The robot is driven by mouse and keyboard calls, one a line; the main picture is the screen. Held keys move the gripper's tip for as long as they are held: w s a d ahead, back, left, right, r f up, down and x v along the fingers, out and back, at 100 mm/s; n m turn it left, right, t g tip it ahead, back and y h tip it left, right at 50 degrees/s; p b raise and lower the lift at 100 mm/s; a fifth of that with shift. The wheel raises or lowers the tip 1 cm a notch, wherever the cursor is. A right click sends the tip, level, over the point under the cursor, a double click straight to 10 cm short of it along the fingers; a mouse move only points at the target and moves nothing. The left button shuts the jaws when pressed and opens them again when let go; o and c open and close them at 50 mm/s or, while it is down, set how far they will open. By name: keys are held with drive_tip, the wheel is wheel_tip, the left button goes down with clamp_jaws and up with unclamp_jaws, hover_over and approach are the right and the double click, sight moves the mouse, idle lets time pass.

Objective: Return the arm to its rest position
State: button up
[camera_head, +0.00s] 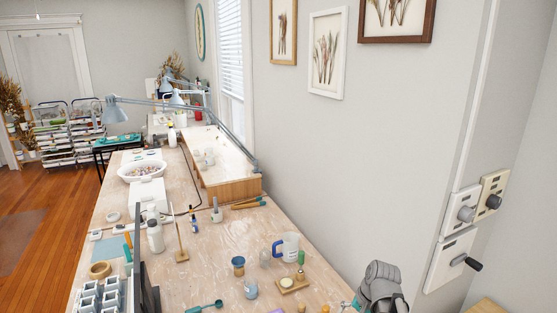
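A grey and black end part of my arm, which looks like my gripper (382,284), shows at the bottom edge, right of centre. It is by the right side of the workbench (225,285), near the wall. Its fingers cannot be made out clearly, so I cannot tell whether it is open or shut, or whether it holds anything. A small teal piece shows just left of it, cut by the frame edge. The rest of my arm is out of view.
A white and blue jug (290,247), a small wooden board (293,284), a clear cup (251,289) and a blue cup (238,265) stand left of my arm. White bottles (155,236) are farther left. Wall switches (465,213) are at the right. Bare bench lies between items.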

drive_tip(key=shift+s+a+f+n+g+h, duration=0.25)
drive_tip(key=shift+s+a+n+h, duration=0.75)
drive_tip(key=shift+n, duration=0.45)
drive_tip(key=shift+s+a+f+n+g+h, duration=0.2)
drive_tip(key=shift+s+a+n+h, duration=0.45)
drive_tip(key=shift+a+n, duration=0.65)
drive_tip(key=shift+s+d, duration=0.15)
drive_tip(key=shift+r, duration=0.1)
